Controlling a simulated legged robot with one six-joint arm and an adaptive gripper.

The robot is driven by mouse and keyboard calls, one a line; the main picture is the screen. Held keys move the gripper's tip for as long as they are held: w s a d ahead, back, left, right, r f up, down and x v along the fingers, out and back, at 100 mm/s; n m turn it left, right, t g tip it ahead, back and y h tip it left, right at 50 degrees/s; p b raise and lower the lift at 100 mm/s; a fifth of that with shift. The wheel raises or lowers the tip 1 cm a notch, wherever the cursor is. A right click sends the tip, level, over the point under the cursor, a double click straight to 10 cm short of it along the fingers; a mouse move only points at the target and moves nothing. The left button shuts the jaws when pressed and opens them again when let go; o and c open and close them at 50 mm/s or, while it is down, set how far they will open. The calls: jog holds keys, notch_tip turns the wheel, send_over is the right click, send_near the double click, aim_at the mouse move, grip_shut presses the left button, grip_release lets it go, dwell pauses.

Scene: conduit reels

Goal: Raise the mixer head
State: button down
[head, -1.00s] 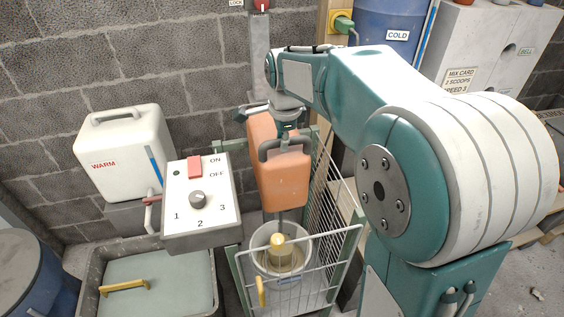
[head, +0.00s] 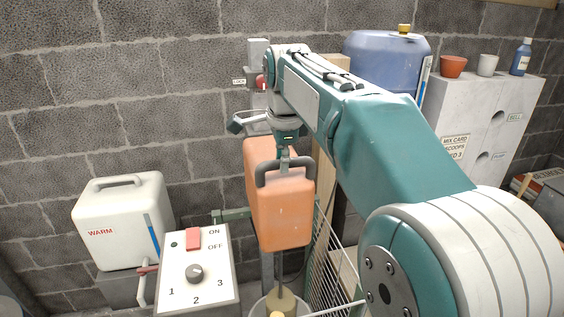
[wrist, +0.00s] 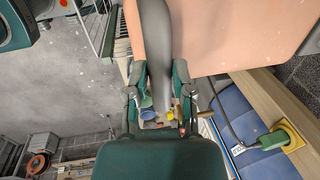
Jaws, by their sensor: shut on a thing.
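The mixer head (head: 280,215) is an orange box hanging on a grey upright post (head: 259,52) against the wall. My gripper (head: 286,150) is above it, shut on its dark grey handle (head: 262,178). In the wrist view the handle (wrist: 154,45) runs between the two fingers of my gripper (wrist: 160,95), with the orange housing (wrist: 225,35) beside it. A red lock knob (head: 261,82) is on the post, partly behind my arm. The mixing bucket (head: 257,308) is below the head and mostly cut off by the lower picture edge.
A control box (head: 198,250) with a red switch and dial stands left of the head. A white WARM container (head: 115,205) is farther left. A wire guard (head: 325,265) is close on the right. A blue barrel (head: 385,62) and grey blocks (head: 470,95) stand behind my arm.

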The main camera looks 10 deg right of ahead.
jog(key=shift+w+r, duration=0.1)
jog(key=shift+r, duration=0.3)
jog(key=shift+c, duration=2.4)
grip_release()
jog(key=shift+f, duration=0.1)
notch_tip(320, 180, up, 12)
jog(key=s, duration=0.2)
jog(key=shift+s+f, duration=0.15)
jog(key=shift+f, duration=0.05)
jog(key=shift+s+a, duration=0.1)
jog(key=s+d+f+n+t, duration=0.1)
jog(key=s+f+n+t, duration=0.2)
jog(key=s+f+n, duration=1.5)
jog(key=s+f, duration=0.4)
jog(key=f, duration=0.2)
jog(key=shift+s+f, duration=0.15)
jog(key=shift+s, duration=0.1)
